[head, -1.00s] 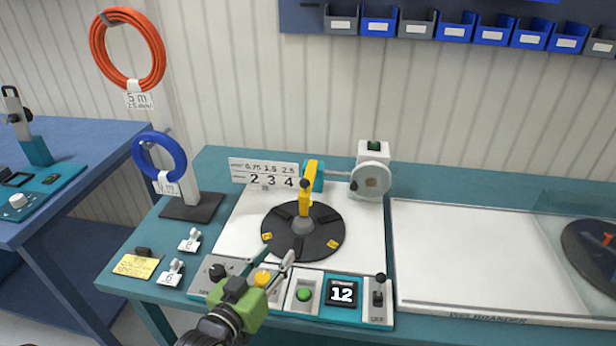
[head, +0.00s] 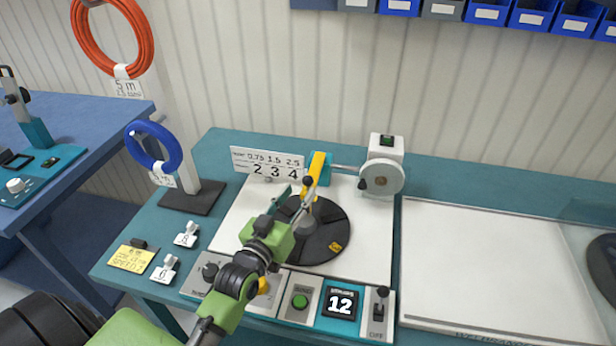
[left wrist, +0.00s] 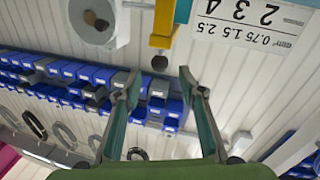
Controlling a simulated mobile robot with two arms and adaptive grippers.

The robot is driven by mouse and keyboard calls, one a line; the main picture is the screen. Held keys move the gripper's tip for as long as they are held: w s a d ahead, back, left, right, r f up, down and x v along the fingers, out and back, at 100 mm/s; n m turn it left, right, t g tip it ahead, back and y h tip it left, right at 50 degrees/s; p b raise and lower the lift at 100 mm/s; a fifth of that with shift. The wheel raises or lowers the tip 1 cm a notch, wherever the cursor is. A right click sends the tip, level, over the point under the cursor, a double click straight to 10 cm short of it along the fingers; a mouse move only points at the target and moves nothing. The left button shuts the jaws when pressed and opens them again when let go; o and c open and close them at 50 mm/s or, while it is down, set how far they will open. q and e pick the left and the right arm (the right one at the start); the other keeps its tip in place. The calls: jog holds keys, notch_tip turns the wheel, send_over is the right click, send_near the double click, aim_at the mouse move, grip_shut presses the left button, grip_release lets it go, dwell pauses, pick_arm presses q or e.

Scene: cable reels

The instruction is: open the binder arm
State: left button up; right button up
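The yellow binder arm (head: 318,171) stands over the black reel disc (head: 320,238), with a black ball knob (head: 308,181) near its lower end. In the left wrist view the yellow arm (left wrist: 163,22) hangs from the top, with the knob (left wrist: 159,62) below it. My left gripper (head: 293,194) is just in front of the knob. Its two fingers (left wrist: 159,84) are spread, with the knob lined up between their tips and apparently just beyond them. Nothing is held. The gripper and wrist cover part of the disc. My right gripper is not in view.
A panel with a green button (head: 300,301), a display reading 12 (head: 341,302) and a lever (head: 379,301) runs along the front. A white number plate (head: 266,162) and a grey wheel unit (head: 382,177) stand behind. The white board (head: 470,260) at right is clear.

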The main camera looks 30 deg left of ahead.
aim_at(305, 184)
pick_arm(q)
jog(key=w, duration=0.5)
jog(key=shift+a+p, duration=0.1)
jog(key=shift+p, duration=0.2)
jog(key=shift+w, duration=0.8)
grip_shut()
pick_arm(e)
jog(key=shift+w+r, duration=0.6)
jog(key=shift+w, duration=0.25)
